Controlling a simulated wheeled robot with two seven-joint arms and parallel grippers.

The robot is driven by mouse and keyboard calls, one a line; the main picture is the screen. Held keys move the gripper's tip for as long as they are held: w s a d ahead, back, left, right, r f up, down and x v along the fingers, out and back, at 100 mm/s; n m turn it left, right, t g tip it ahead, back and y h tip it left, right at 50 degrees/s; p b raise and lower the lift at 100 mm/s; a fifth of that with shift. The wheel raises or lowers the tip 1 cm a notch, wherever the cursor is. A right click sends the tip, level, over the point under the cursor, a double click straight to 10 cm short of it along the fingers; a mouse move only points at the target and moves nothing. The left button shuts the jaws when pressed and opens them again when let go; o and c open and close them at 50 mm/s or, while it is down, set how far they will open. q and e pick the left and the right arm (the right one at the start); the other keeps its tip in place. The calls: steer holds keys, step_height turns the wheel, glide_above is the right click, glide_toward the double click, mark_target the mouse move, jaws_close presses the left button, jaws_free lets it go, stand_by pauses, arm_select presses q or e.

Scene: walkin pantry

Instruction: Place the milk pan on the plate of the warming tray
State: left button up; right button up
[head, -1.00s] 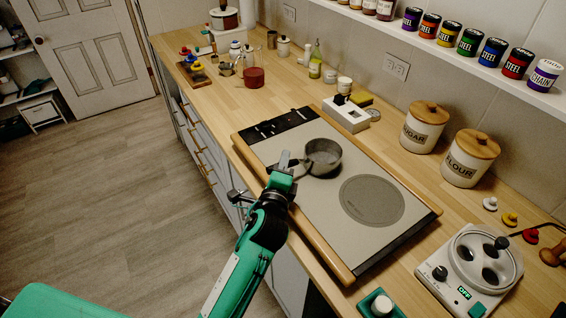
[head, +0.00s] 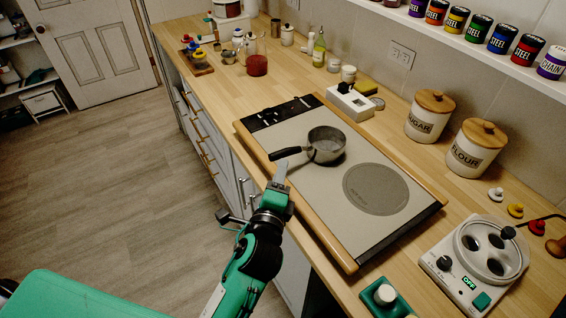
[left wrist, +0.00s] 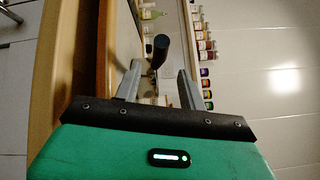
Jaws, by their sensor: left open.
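The milk pan (head: 326,146) is a small grey metal pan standing upright on the pale top of the warming tray (head: 300,128). Its black handle (head: 288,154) points left, toward the tray's front edge. The round grey plate (head: 376,188) of the tray is bare and lies to the right of the pan, apart from it. My left gripper (head: 281,172) is open just in front of the handle. In the left wrist view the handle's dark end (left wrist: 161,46) shows between and beyond the two open fingers (left wrist: 158,84). No grip on it shows. My right gripper is out of view.
A white block (head: 350,102) stands behind the tray. Sugar (head: 428,117) and flour (head: 475,148) canisters stand behind right. A white device with round holes (head: 475,262) and a green dish (head: 388,298) are on the right.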

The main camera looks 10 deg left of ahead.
arm_select(q)
steer(key=s, duration=0.3)
steer(key=shift+s+d, duration=0.1)
steer(key=shift+s, duration=0.05)
stand_by(0.4)
